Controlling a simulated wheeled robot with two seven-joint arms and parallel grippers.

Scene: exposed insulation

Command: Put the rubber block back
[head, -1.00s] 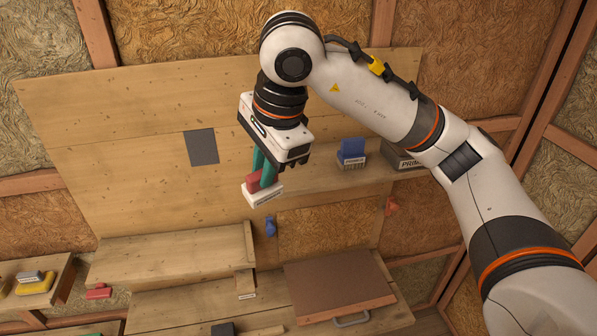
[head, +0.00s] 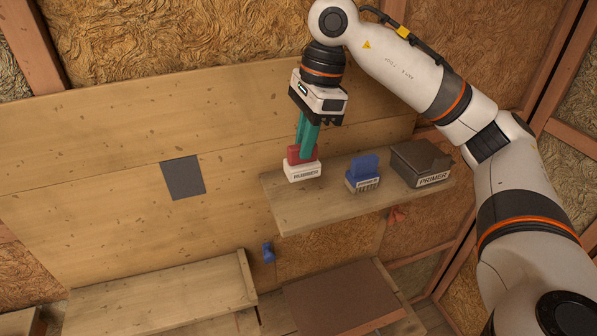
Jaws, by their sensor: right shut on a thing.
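The rubber block (head: 303,172) has a white base lettered RUBBER and a red grip on top. My right gripper (head: 305,148), with green fingers, points down and is shut on the red grip. The block is upright at the left end of the wooden wall shelf (head: 300,212). I cannot tell whether its base touches the shelf or hangs just above it. My left gripper is not in view.
A blue-handled brush-like block (head: 363,174) stands on the shelf to the right of the rubber block. A dark box lettered PRIMER (head: 421,163) stands at the shelf's right end. A dark square (head: 183,177) is on the wall board. The shelf's front strip is bare.

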